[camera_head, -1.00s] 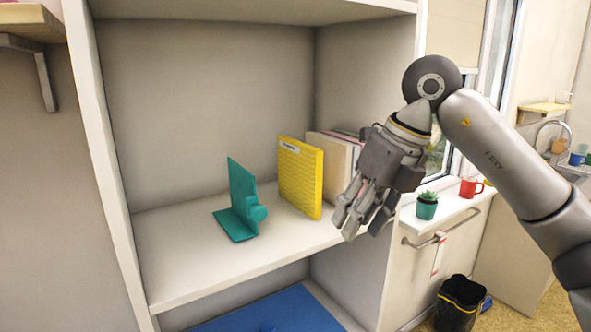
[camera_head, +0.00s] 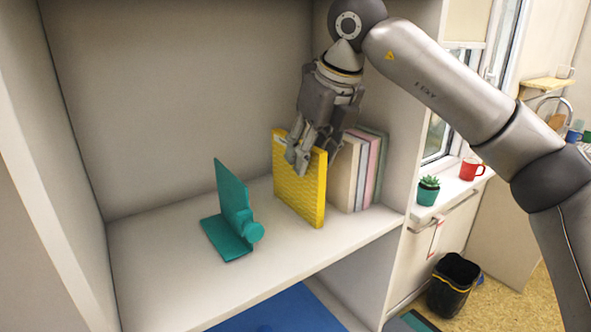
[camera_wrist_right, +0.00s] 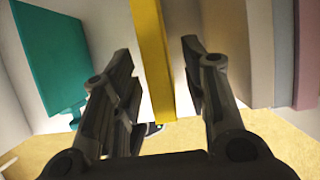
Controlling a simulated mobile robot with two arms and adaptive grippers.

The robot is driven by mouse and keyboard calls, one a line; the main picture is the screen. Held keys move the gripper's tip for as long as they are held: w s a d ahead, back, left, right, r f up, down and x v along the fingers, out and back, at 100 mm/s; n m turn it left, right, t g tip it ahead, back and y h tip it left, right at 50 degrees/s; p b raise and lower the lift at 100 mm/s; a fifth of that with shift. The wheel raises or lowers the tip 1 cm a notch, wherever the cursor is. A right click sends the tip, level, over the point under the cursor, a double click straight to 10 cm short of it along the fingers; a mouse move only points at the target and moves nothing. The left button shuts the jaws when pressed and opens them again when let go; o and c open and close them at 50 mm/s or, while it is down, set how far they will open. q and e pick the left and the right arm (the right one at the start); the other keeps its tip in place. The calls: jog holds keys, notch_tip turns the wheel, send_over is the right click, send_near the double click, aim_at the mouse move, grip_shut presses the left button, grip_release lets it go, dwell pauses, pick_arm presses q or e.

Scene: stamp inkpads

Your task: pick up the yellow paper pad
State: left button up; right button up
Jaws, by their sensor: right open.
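The yellow paper pad (camera_head: 298,190) stands upright on the shelf, between the teal bookend and a row of books. My right gripper (camera_head: 305,160) is at the pad's upper part in the head view and hides some of its top edge. In the right wrist view the pad (camera_wrist_right: 152,60) shows edge-on between the two open fingers of the gripper (camera_wrist_right: 158,75). Gaps show between the pad and each finger there, so the gripper is not closed on it. My left gripper is not in view.
The teal bookend (camera_head: 233,205) stands left of the pad, with bare shelf (camera_head: 165,270) around it. Several books (camera_head: 348,175) stand close on the pad's right, by the shelf's side wall. A plant pot (camera_head: 427,192) and red mug (camera_head: 471,168) sit on the counter beyond.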

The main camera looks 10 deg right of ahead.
aim_at(301, 142)
jog(key=w, duration=0.1)
jog(key=w+p, duration=0.1)
jog(key=w+a+p, duration=0.1)
jog(key=shift+a+r, duration=0.1)
jog(key=shift+r, duration=0.25)
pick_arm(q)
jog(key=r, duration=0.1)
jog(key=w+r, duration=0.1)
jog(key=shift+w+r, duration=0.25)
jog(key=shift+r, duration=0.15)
pick_arm(e)
jog(key=x, duration=0.3)
jog(key=shift+w+f, duration=0.1)
jog(key=shift+f, duration=0.15)
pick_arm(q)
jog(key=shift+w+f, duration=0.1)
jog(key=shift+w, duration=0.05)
pick_arm(e)
jog(key=shift+f, duration=0.1)
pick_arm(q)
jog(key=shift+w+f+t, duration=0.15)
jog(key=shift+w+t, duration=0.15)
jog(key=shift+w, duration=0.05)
pick_arm(e)
jog(key=shift+f, duration=0.15)
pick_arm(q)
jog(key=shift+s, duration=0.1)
pick_arm(e)
grip_shut()
